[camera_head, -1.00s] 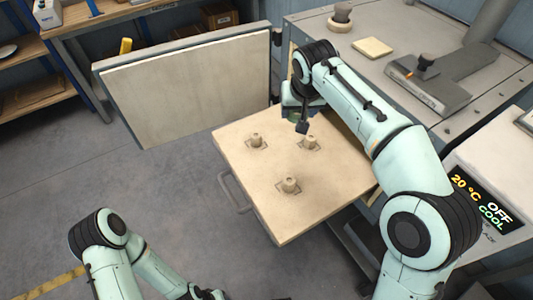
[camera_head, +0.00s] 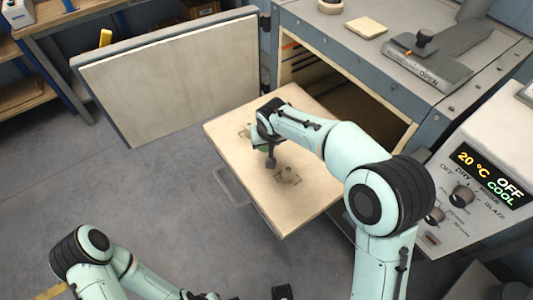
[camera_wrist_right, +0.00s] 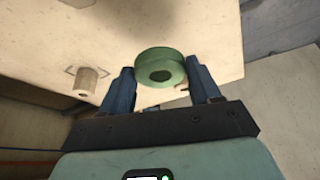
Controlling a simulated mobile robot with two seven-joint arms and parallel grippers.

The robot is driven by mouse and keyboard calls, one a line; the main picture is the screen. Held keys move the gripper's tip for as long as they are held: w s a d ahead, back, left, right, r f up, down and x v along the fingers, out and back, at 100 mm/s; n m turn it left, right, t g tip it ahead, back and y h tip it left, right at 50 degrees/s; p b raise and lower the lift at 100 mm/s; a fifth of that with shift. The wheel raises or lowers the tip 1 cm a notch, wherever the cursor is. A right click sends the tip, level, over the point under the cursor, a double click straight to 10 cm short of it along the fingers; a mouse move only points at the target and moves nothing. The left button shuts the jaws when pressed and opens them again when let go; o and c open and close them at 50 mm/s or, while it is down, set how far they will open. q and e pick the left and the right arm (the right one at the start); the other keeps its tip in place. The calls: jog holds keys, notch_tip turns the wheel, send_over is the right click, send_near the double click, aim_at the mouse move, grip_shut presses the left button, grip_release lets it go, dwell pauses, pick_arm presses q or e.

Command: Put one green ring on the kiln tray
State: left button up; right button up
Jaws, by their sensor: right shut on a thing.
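The kiln tray (camera_head: 318,212) is a pale square board, pulled out in front of the kiln. Pegs stand in marked squares on it: the front peg (camera_head: 287,176) and the left peg (camera_head: 245,131) show, both bare. My right arm covers the back part of the tray. My right gripper (camera_head: 266,158) is over the tray, between these pegs in the picture. In the right wrist view, its two blue fingers are shut on a green ring (camera_wrist_right: 160,68). A bare peg (camera_wrist_right: 87,82) shows to the left of the ring.
The kiln door (camera_head: 180,75) stands open at the left. The kiln chamber (camera_head: 350,105) is open behind the tray. The control panel (camera_head: 475,185) is at the right. Shelves (camera_head: 40,95) stand far left. The floor left of the tray is clear.

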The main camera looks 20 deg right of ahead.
aim_at(265, 156)
jog(key=shift+f, duration=3.05)
jog(key=shift+b, duration=0.3)
jog(key=shift+f, duration=0.25)
jog(key=o, duration=1.1)
jog(key=shift+r, duration=0.1)
jog(key=shift+c, duration=0.2)
jog(key=shift+r, duration=0.35)
jog(key=v, duration=1.1)
jog(key=shift+s+r, duration=0.25)
jog(key=shift+r, duration=0.05)
